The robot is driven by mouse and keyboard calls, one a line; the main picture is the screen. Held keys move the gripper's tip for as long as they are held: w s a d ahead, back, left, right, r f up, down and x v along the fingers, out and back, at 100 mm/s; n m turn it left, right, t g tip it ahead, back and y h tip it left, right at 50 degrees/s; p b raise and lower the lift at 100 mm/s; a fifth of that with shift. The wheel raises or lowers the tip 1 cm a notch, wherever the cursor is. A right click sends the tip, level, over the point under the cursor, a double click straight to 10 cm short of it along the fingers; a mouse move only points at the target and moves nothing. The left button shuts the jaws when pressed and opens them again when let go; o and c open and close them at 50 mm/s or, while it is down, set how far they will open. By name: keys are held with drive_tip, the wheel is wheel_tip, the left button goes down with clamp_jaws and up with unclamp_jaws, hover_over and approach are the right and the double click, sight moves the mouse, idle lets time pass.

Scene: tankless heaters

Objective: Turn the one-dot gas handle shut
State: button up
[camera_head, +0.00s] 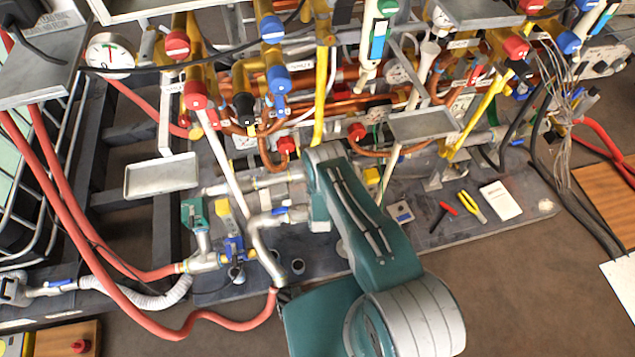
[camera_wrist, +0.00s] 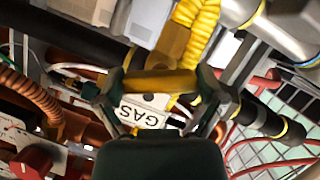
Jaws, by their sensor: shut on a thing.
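A yellow gas handle (camera_wrist: 160,84) lies across the middle of the wrist view. My gripper (camera_wrist: 161,80) has one finger at each end of it and is shut on it. A white label (camera_wrist: 145,113) reading GAS, upside down, shows just below the handle. No dot marking can be made out on the handle. A ribbed yellow hose (camera_wrist: 200,20) runs up from behind the handle. In the camera_head view my arm reaches into the lower pipework and hides the gripper and the handle.
Copper pipes (camera_head: 350,105) and valves with red knobs (camera_head: 286,145) crowd around my arm. A grey tray (camera_head: 423,125) stands to its right and another tray (camera_head: 161,176) to its left. Pliers (camera_head: 471,207) and a white booklet (camera_head: 500,200) lie on the base plate at the right.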

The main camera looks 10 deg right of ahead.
drive_tip(key=m+y, duration=0.2)
drive_tip(key=m, duration=0.1)
drive_tip(key=shift+y, duration=0.3)
idle(0.3)
drive_tip(key=o, duration=0.8)
drive_tip(key=v, duration=1.1)
drive_tip(key=shift+s+a+r, duration=0.15)
drive_tip(key=shift+s+r, duration=0.1)
drive_tip(key=shift+s, duration=0.1)
drive_tip(key=shift+s, duration=0.1)
